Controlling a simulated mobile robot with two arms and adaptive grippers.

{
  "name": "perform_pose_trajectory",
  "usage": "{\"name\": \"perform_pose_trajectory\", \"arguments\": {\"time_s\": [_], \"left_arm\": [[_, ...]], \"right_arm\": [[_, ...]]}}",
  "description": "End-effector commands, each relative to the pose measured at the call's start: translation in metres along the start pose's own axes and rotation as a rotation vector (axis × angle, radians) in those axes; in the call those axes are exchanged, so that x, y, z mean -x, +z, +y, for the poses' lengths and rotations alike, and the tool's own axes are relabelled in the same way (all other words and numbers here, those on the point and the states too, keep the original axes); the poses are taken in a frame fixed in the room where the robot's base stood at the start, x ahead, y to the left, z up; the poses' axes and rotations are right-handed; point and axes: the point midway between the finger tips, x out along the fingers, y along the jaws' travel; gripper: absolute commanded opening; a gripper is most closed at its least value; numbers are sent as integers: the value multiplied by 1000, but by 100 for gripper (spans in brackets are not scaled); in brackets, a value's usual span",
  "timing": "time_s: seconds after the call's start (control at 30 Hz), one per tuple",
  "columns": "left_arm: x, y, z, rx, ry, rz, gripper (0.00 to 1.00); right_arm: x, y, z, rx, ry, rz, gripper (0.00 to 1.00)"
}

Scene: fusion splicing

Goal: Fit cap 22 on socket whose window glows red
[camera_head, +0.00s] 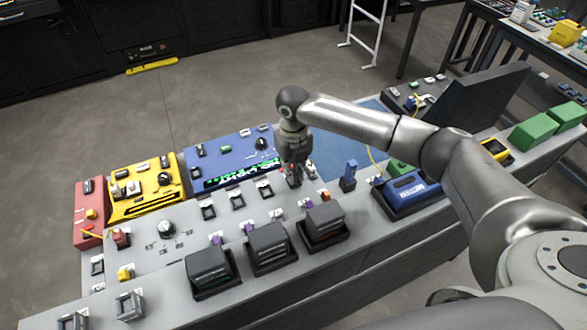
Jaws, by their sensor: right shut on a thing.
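My right gripper (294,165) points down over the back edge of the grey panel, near the blue unit. It is shut on a small dark piece, probably the cap, mostly hidden by the fingers; no number is readable. A small red glow shows at the fingers, and I cannot tell whether it comes from a socket window. A row of small framed sockets runs to the left of the gripper: a near one (208,212), a middle one (237,199) and a far one (265,188). Their windows look dark. My left gripper is not in view.
Three dark boxes, one of them here (268,246), stand along the panel's front. A blue unit (225,165), a yellow unit (146,187) and a red unit (90,215) lie behind. A blue device (407,190) and a dark screen (484,105) stand to the right.

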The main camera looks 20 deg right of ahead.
Motion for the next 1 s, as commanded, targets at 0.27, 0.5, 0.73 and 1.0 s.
{"name": "perform_pose_trajectory", "arguments": {"time_s": [0.27, 0.5, 0.73, 1.0], "left_arm": [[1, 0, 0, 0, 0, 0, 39], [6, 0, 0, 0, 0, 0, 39], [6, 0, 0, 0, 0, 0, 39], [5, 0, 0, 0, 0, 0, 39]], "right_arm": [[0, 0, 0, 0, 0, 0, 0], [1, 0, 0, 1, 0, 0, 0], [0, 0, 0, 1, 0, -1, 0], [-2, 0, 0, 0, 0, 0, 0]]}}
